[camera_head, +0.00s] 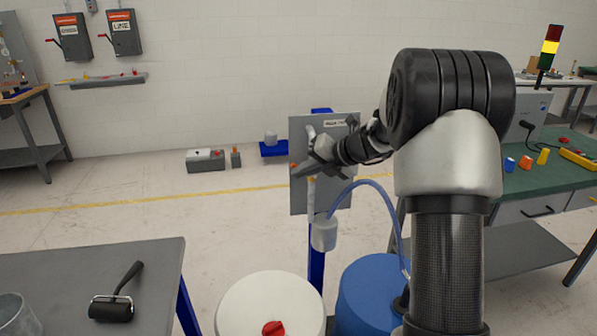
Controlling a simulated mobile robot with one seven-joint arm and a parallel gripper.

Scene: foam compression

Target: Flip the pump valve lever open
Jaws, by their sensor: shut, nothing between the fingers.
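A grey upright panel (341,190) stands on a blue post in the middle of the head view, with a small label near its top edge. An orange-tipped piece (294,166), possibly the valve lever, shows at the panel's left edge beside my fingers. My gripper (304,170) is in front of the panel, shut and empty, pointing left. It hides much of the valve area. I cannot tell whether it touches the lever or how the lever is turned.
A white drum (270,300) with a red cap and a blue drum (372,290) stand below the panel. A grey table (90,265) with a black roller (113,306) is at left. A green-topped bench (540,200) is at right.

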